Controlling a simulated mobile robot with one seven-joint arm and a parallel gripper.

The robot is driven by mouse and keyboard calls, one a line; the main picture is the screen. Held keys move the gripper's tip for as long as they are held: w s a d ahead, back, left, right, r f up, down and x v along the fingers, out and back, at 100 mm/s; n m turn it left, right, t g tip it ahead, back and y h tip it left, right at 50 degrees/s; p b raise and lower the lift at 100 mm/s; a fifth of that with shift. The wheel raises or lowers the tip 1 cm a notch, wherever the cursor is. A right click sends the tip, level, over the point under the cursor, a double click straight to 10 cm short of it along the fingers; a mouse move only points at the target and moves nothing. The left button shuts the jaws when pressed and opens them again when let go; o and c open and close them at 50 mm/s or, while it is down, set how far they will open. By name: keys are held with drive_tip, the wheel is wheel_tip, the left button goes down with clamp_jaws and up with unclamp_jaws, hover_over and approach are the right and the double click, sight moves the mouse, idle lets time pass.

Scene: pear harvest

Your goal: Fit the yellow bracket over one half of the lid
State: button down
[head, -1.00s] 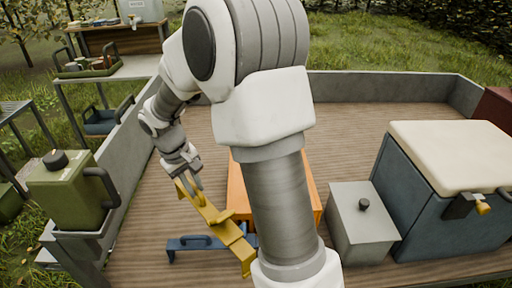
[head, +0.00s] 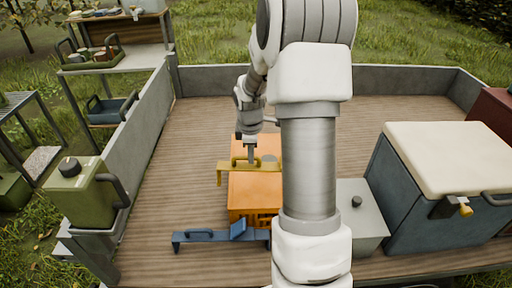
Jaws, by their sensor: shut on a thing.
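The yellow bracket (head: 232,168) has a raised handle and a downturned left end. My gripper (head: 251,159) points down and is shut on its handle. The bracket shows level over the far part of the orange box (head: 254,193), with its left end reaching past the box's left side. I cannot tell whether it touches the lid (head: 250,182), the box's flat orange top. A grey round piece (head: 269,160) shows beside the gripper. My arm hides the box's right side and the bracket's right end.
A blue bracket (head: 205,236) lies on the deck in front of the orange box. A grey box (head: 357,222) and a large blue cooler (head: 425,205) stand at right. A green jerrycan (head: 80,192) stands at left. The deck left of the box is clear.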

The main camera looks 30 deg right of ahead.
sight(256, 167)
drive_tip(key=shift+s+d+r+n, duration=0.15)
drive_tip(key=shift+d+n, duration=0.15)
drive_tip(key=shift+d, duration=0.5)
drive_tip(key=shift+f+b, duration=2.95)
drive_tip(key=shift+f, duration=1.35)
drive_tip(key=shift+f+b, duration=1)
drive_tip(key=shift+f, duration=0.9)
drive_tip(key=c, duration=0.7)
unclamp_jaws()
drive_tip(key=shift+c, duration=0.2)
drive_tip(key=s+a+r+p, duration=0.1)
drive_tip(key=s+r+p, duration=0.2)
drive_tip(key=r, duration=1.4)
drive_tip(key=shift+a, duration=0.4)
